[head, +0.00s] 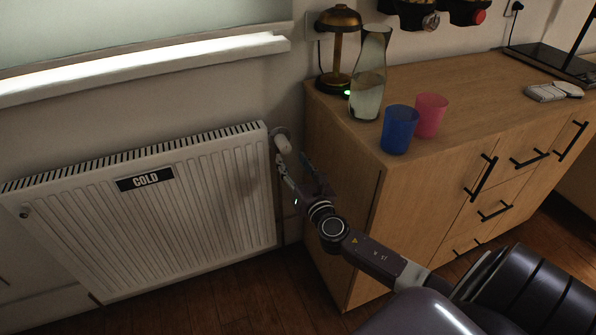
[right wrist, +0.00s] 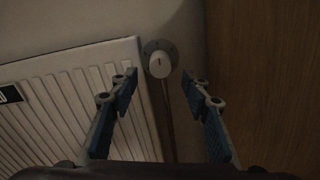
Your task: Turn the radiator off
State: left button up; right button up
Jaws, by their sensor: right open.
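A white panel radiator (head: 150,210) hangs on the wall at the left of the head view, with a black label reading "COLD" (head: 145,179). Its white valve knob (head: 283,144) sits at the radiator's upper right corner. In the right wrist view the knob (right wrist: 160,65) has a grey round plate behind it and a small dark mark on its face. My right gripper (head: 300,170) is just below and in front of the knob. In the right wrist view its blue fingers (right wrist: 166,88) are open and empty, one on either side below the knob, not touching it. My left gripper is not in view.
A wooden cabinet (head: 400,215) stands close to the right of the knob. On it are a brass lamp (head: 338,50), a glass vase (head: 369,80), a blue cup (head: 399,130) and a pink cup (head: 430,114). A window sill (head: 150,65) is above the radiator.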

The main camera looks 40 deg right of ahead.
jog(key=shift+v, duration=2.15)
